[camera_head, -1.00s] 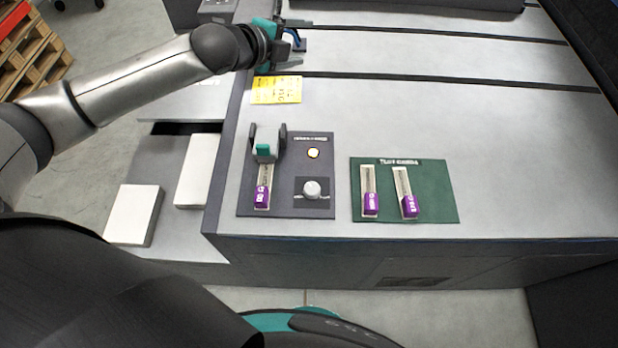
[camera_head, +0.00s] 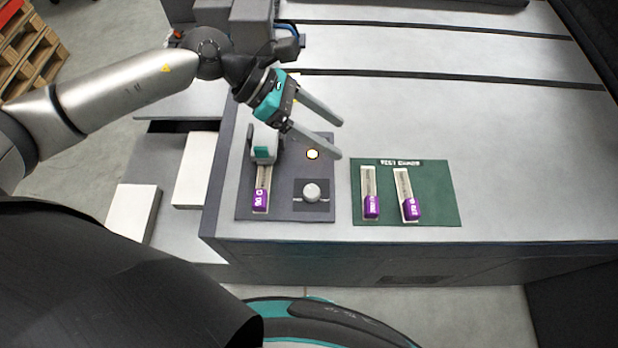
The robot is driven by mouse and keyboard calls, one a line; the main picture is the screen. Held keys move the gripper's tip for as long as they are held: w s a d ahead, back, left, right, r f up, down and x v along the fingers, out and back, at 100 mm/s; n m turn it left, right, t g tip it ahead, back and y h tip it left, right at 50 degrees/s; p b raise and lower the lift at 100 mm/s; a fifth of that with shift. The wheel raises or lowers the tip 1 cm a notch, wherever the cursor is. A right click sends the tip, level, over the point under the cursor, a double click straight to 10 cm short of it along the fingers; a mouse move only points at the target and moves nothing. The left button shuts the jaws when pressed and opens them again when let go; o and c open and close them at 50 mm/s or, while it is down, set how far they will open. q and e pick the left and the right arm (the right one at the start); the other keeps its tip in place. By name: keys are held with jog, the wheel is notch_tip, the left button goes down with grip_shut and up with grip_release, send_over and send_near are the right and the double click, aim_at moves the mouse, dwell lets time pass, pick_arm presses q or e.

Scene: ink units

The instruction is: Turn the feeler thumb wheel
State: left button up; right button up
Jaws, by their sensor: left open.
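A round pale knob (camera_head: 311,191) sits in a dark square on the dark control panel (camera_head: 283,212); I cannot tell whether it is the feeler thumb wheel. My right gripper is out of view.
A green board (camera_head: 430,210) with two purple-ended strips (camera_head: 370,195) (camera_head: 406,195) lies right of the panel. The grey machine top (camera_head: 480,120) is clear farther back. White stacks (camera_head: 132,212) (camera_head: 196,170) lie lower left. A wooden pallet (camera_head: 35,60) stands at the far left.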

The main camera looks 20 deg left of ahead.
pick_arm(q)
jog(key=s+a+f+m+g+y, duration=0.1)
jog(key=a+f+m+y, duration=0.1)
jog(key=a+f+y, duration=0.6)
jog(key=h, duration=0.2)
send_near(312, 190)
jog(key=x, duration=0.8)
jog(key=shift+s+d+f+b, duration=0.1)
jog(key=shift+f+b, duration=0.15)
jog(key=shift+b, duration=0.15)
jog(key=shift+m, duration=0.3)
grip_shut()
